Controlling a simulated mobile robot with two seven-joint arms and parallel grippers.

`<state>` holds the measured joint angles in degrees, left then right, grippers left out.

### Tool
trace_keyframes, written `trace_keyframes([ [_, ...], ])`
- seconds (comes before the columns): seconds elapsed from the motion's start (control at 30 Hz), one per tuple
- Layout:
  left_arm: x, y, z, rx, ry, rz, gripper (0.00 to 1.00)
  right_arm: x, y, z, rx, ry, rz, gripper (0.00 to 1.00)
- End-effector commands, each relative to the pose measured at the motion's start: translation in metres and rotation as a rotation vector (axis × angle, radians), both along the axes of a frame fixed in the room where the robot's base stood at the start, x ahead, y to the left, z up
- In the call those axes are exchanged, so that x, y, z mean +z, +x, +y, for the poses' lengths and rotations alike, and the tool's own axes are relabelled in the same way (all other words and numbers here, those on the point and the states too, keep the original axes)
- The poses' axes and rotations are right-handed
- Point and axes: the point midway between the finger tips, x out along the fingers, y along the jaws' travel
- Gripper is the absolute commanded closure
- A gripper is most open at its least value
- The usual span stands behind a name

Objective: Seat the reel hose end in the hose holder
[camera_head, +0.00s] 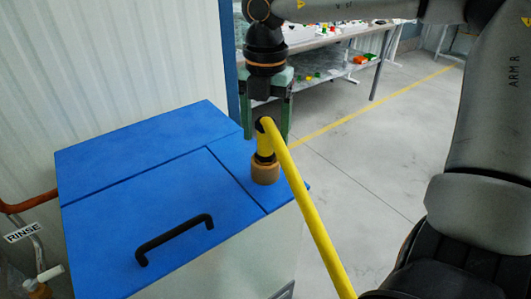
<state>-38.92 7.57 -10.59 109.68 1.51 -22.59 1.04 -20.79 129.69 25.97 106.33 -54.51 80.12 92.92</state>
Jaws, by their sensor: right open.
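The yellow reel hose (315,222) rises from the bottom right to a bent end piece (265,143) in yellow and black. That end stands upright over a short tan round piece (265,172) near the right corner of the blue top. The tan piece looks like the hose holder, but I cannot tell how deep the end sits in it. My right gripper (260,96) points down just above the hose end, open and apart from it. Its fingers are small and dark here. My left gripper is not in view.
The blue cabinet top (120,213) has a black handle (174,239) near its front. A RINSE label (25,232) and pipes are at the left edge. A corrugated wall is behind. A bench (325,38) stands at the back, with open grey floor at the right.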

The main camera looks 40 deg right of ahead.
Motion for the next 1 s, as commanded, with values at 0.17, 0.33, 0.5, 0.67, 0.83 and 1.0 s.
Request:
trace_keyframes([
  [0.17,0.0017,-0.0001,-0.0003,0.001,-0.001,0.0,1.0,-0.014,-0.0002,0.0,-0.002,0.001,0.0,0.26],
  [0.33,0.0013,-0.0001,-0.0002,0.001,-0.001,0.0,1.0,-0.0144,0.0001,-0.0002,-0.002,0.0,-0.001,0.26],
  [0.5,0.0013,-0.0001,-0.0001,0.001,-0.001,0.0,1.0,-0.0141,0.0001,-0.0002,-0.002,0.0,-0.001,0.41],
  [0.67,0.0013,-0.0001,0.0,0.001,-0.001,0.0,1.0,-0.014,0.0001,-0.0003,-0.002,0.0,-0.001,0.59],
  [0.83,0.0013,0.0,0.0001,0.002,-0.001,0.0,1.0,-0.0139,0.0001,-0.0003,-0.002,0.0,-0.001,0.78],
  [1.0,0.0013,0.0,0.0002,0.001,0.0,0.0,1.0,-0.0138,0.0001,-0.0003,-0.002,0.0,-0.001,0.97],
])
